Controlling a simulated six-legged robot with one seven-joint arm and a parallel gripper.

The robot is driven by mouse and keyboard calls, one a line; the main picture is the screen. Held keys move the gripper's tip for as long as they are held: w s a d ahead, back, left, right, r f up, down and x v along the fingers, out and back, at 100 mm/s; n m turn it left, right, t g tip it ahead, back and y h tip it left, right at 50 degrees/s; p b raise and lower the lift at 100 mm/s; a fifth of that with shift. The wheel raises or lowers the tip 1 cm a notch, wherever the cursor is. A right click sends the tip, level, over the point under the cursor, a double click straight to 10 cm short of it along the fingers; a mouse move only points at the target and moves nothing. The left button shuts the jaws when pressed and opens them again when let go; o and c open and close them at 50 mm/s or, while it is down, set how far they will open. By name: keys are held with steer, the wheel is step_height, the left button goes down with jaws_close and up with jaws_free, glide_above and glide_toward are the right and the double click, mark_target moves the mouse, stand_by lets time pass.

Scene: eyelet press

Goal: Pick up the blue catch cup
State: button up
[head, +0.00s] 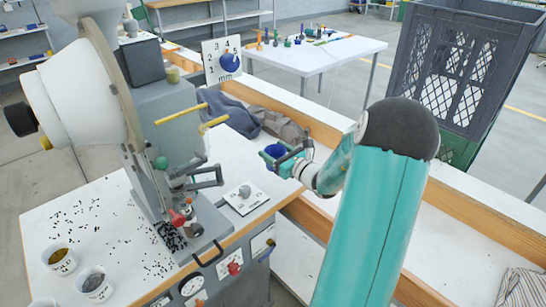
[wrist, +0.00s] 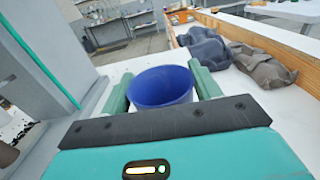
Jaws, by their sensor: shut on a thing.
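The blue catch cup (wrist: 160,88) is between the two fingers of my gripper (wrist: 162,92) in the wrist view. Its inside is blue and its open top faces up toward the camera. One finger presses on each side of it. In the head view the cup (head: 274,151) shows as a small blue shape at the end of my teal arm. My gripper (head: 283,159) there is over the right rear part of the press table. The cup's base is hidden, so I cannot tell whether it touches the table.
The eyelet press (head: 165,110) stands left of my gripper. White cups (head: 60,262) and scattered black eyelets (head: 110,235) lie at the front left. Folded cloths (head: 265,118) lie behind the gripper. A grey crate (head: 465,75) is at the back right.

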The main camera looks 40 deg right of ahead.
steer(key=s+a+r, duration=0.5)
steer(key=s+r, duration=0.1)
steer(key=s, duration=0.3)
steer(key=shift+s, duration=0.25)
